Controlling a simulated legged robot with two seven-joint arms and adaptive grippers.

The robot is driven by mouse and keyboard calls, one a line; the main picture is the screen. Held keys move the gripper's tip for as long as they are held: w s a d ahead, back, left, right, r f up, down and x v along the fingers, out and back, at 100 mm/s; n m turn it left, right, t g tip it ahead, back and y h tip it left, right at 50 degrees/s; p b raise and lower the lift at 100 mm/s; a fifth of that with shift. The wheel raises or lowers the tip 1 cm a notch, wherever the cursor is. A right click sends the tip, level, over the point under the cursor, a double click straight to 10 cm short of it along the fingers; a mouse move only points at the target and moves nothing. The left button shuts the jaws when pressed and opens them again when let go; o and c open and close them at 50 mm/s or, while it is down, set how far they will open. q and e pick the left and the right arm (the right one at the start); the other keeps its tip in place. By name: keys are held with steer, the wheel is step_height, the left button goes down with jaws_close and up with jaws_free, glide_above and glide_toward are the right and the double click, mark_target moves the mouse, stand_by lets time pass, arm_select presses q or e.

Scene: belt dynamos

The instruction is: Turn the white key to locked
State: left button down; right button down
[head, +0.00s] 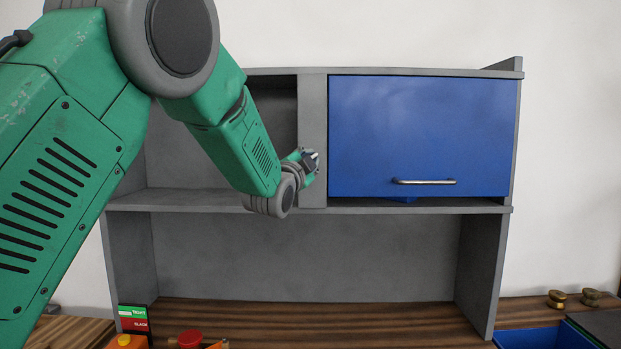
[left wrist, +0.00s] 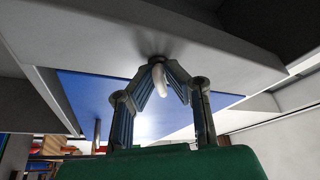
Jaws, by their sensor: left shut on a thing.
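The white key (left wrist: 161,80) shows in the left wrist view between the fingers of my left gripper (left wrist: 157,66), at the grey upright post (head: 313,120). In the head view my left gripper (head: 309,161) is at that post, just left of the blue door (head: 424,130). My left gripper is shut on the white key. The fingers hide part of the key, and the lock marks cannot be made out. The key cannot be clearly told from the gripper in the head view. My right gripper is not in view.
The blue door is down, with a metal handle (head: 424,182) near its lower edge. An open shelf compartment (head: 185,150) lies left of the post. A sign (head: 134,320), a red knob (head: 190,339) and a blue bin (head: 535,339) are on the wooden bench (head: 300,315) below.

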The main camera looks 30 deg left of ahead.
arm_select(q)
steer(key=n+b, duration=0.2)
steer(key=f+n+y+b, duration=0.1)
steer(key=n, duration=0.1)
steer(key=shift+d+f+n+t+y+b, duration=0.1)
steer(key=shift+f+n+t+y+b, duration=0.1)
steer(key=shift+n+t+y+b, duration=0.15)
steer(key=n+y+b, duration=0.2)
steer(key=n, duration=0.3)
steer(key=shift+r+b, duration=0.1)
steer(key=shift+b, duration=0.25)
steer(key=shift+w+r+n+g+y+b, duration=0.1)
steer(key=shift+n+g+y+b, duration=0.3)
steer(key=shift+n+y, duration=0.75)
steer(key=shift+n+g+y+b, duration=0.3)
steer(key=shift+n+y, duration=0.2)
steer(key=shift+n, duration=1.4)
steer(key=c, duration=1.6)
jaws_free()
steer(key=shift+c, duration=0.2)
steer(key=shift+r, duration=0.15)
steer(key=shift+r, duration=0.1)
